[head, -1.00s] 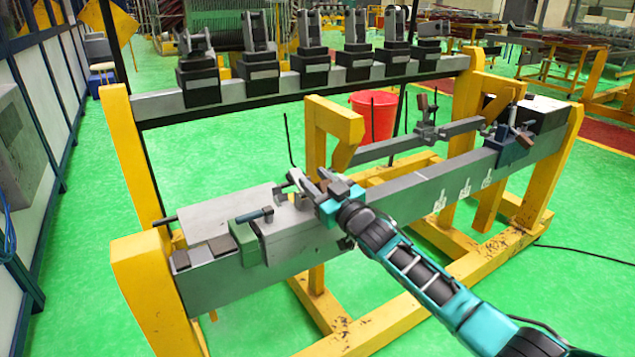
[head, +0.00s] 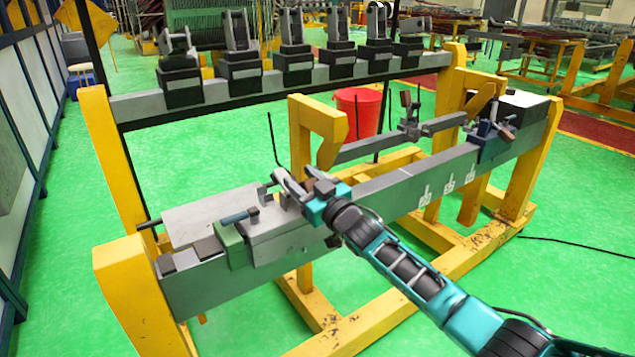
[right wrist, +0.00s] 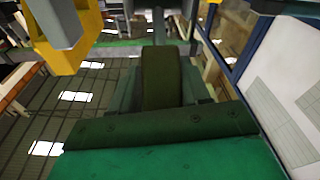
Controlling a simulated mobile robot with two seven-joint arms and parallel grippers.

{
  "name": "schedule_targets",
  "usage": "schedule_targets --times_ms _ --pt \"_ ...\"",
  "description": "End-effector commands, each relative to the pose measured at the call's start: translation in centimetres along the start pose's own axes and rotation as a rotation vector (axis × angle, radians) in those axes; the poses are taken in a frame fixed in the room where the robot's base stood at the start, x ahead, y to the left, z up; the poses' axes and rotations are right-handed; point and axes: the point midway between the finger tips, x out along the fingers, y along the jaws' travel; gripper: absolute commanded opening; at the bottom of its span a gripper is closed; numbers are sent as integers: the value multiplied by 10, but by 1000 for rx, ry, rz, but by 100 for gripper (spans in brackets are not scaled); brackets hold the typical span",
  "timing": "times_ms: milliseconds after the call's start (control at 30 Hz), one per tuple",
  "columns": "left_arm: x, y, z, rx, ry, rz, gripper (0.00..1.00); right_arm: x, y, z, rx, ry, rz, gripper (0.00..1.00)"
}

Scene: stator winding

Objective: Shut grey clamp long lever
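My right gripper (head: 297,183) is at the middle-left of the grey beam (head: 385,195), its arm coming in from the lower right. It is right beside a small grey clamp (head: 266,194) on the flat metal block, and partly hides the parts there. A brown pad or handle shows close to its fingers. I cannot tell whether the fingers are apart or hold a lever. In the right wrist view a dark green upright block (right wrist: 165,78) fills the middle, between dark side parts. My left gripper is out of view.
A green clamp (head: 232,243) sits left on the beam, and a blue clamp (head: 489,143) at its right end. Another grey clamp (head: 409,120) stands on a rear bar. Yellow posts (head: 128,285) and a rack of dark fixtures (head: 240,70) surround it. A red bucket (head: 358,108) stands behind.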

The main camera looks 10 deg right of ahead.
Motion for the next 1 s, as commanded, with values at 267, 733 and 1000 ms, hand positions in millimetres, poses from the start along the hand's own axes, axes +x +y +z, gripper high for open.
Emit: schedule_targets --times_ms 267,733,1000 --pt "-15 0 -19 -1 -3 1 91 -16 4 -11 0 -1 2 45" --pt "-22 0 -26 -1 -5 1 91 -45 6 -22 0 0 2 45" --pt "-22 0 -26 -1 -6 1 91 -62 7 -29 0 -1 1 45"
